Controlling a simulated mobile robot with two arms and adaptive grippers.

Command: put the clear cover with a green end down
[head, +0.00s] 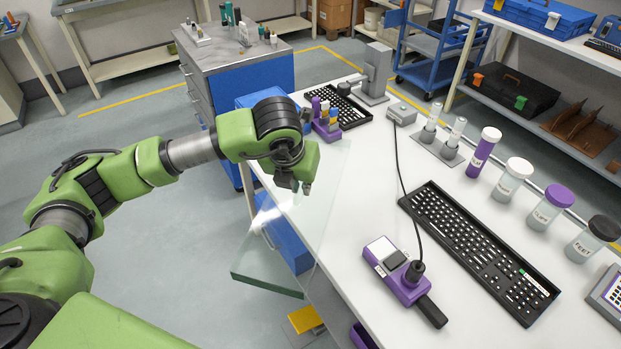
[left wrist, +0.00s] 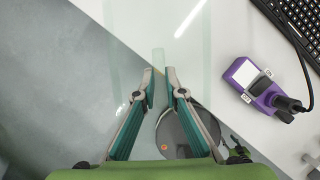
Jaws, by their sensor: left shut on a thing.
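The clear cover (head: 325,200) is a see-through sheet-like body with a green end (head: 268,279) at its lower left. My left gripper (head: 299,187) is shut on it and holds it at the white table's left edge, with the green end out over the floor. In the left wrist view the fingers (left wrist: 160,82) close on a narrow greenish tab, and the clear cover (left wrist: 165,28) spreads beyond them. I cannot tell whether the cover touches the table. My right gripper is not in view.
The white table (head: 355,210) carries a purple handheld device (head: 405,280) with a cable, a black keyboard (head: 480,250), and several lidded jars along the right. A second keyboard (head: 338,105) and a purple rack (head: 325,122) stand at the back. Blue drawers (head: 285,235) sit under the left edge.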

